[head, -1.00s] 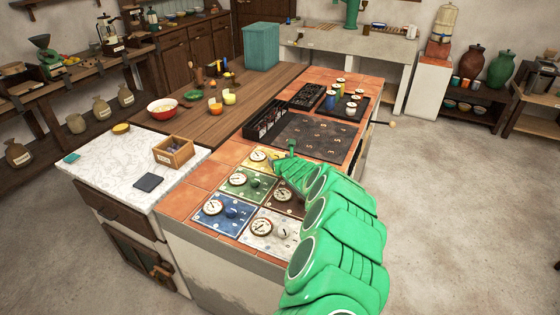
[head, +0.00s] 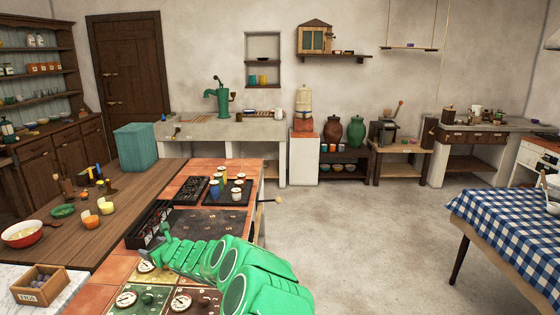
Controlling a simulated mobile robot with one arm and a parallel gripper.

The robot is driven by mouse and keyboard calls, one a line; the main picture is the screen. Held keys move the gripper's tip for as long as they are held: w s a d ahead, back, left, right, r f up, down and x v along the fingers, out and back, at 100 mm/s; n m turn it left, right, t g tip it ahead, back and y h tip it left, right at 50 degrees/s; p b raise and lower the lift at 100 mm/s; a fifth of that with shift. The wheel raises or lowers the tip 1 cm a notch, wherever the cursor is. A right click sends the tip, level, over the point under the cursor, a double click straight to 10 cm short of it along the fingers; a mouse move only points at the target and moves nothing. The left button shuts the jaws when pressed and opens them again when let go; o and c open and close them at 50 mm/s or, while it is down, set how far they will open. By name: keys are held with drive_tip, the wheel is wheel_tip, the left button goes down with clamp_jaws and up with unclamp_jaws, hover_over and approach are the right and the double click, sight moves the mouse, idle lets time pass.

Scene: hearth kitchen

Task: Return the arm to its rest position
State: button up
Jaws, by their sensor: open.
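My green arm reaches in from the bottom of the head view, bent low over the tiled counter (head: 103,275). My gripper (head: 163,234) is at its far end, small and partly hidden by the arm's own links. It is open, and I see nothing held in it. It is above the near edge of the dark panel (head: 205,221), close to the yellow dial plate (head: 160,275). Whether it touches the counter I cannot tell.
A black slotted rack (head: 150,225) stands just left of my gripper. Dial plates lie below it. Several cups stand on a black tray (head: 222,200) farther back. A wooden box (head: 40,286) is at lower left. Open floor (head: 350,240) lies right, before a checked table (head: 510,215).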

drive_tip(key=s+r+n+g+y, duration=0.2)
drive_tip(key=s+r+n, duration=0.2)
drive_tip(key=r, duration=0.5)
drive_tip(key=s+r+n+g+y, duration=0.2)
drive_tip(key=s+r+n, duration=0.25)
drive_tip(key=r, duration=0.55)
drive_tip(key=s+d+r+n+g, duration=0.2)
drive_tip(key=s+d+r+n, duration=0.25)
drive_tip(key=s, duration=0.25)
drive_tip(key=s+d+r+n+g, duration=0.3)
drive_tip(key=s+d+r, duration=0.1)
drive_tip(key=s+r, duration=0.15)
drive_tip(key=s+d+f+n+h, duration=0.2)
drive_tip(key=s+d+f+h, duration=0.3)
drive_tip(key=s+d, duration=0.5)
drive_tip(key=s+d+f+n+h, duration=0.3)
drive_tip(key=s+d, duration=0.8)
drive_tip(key=d, duration=1.2)
drive_tip(key=s+d+f+n+g+h, duration=0.1)
drive_tip(key=s+d+f+h, duration=0.7)
drive_tip(key=d, duration=0.8)
drive_tip(key=s+n, duration=0.1)
drive_tip(key=s, duration=0.2)
drive_tip(key=shift+d+n, duration=0.3)
drive_tip(key=shift+d, duration=0.05)
